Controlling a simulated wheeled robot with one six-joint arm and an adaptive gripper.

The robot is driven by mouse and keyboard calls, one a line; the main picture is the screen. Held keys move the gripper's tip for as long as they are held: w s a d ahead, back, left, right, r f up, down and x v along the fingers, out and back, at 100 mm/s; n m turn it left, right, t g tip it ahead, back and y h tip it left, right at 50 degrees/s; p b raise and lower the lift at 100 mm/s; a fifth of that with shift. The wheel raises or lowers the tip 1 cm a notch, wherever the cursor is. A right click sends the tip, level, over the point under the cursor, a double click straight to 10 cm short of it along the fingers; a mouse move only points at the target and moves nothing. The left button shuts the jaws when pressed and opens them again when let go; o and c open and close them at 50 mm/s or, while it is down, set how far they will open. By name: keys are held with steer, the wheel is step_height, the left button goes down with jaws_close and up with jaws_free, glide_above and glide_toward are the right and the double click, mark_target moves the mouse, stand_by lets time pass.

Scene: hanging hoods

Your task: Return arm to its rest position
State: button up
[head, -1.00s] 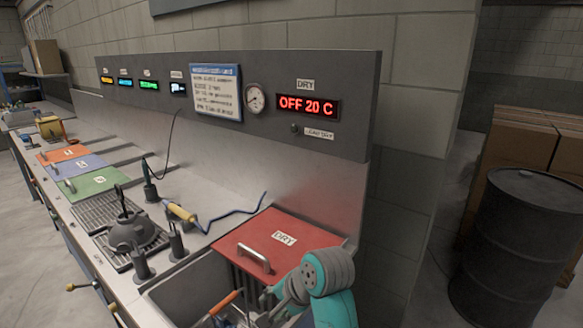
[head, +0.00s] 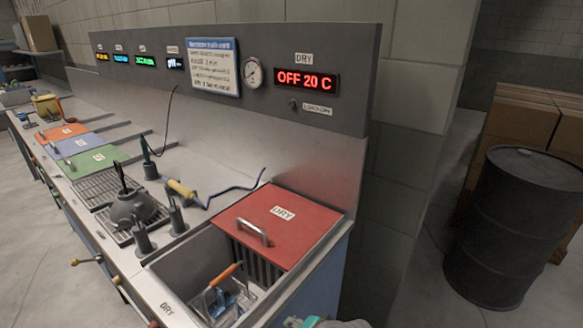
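My arm shows only as a small teal and grey part at the bottom edge of the head view, right of the sink. My gripper is out of view, so its state does not show. The red DRY lid (head: 270,222) with its metal handle lies over the back part of the dry basin. The open front part of the basin (head: 190,268) holds a rack with an orange handle (head: 226,275) and some blue and metal pieces.
The control panel (head: 270,80) reads OFF 20 C above the bench. A dark hood-shaped piece (head: 130,208) sits on a drain grate, near a yellow-handled tool (head: 181,189).

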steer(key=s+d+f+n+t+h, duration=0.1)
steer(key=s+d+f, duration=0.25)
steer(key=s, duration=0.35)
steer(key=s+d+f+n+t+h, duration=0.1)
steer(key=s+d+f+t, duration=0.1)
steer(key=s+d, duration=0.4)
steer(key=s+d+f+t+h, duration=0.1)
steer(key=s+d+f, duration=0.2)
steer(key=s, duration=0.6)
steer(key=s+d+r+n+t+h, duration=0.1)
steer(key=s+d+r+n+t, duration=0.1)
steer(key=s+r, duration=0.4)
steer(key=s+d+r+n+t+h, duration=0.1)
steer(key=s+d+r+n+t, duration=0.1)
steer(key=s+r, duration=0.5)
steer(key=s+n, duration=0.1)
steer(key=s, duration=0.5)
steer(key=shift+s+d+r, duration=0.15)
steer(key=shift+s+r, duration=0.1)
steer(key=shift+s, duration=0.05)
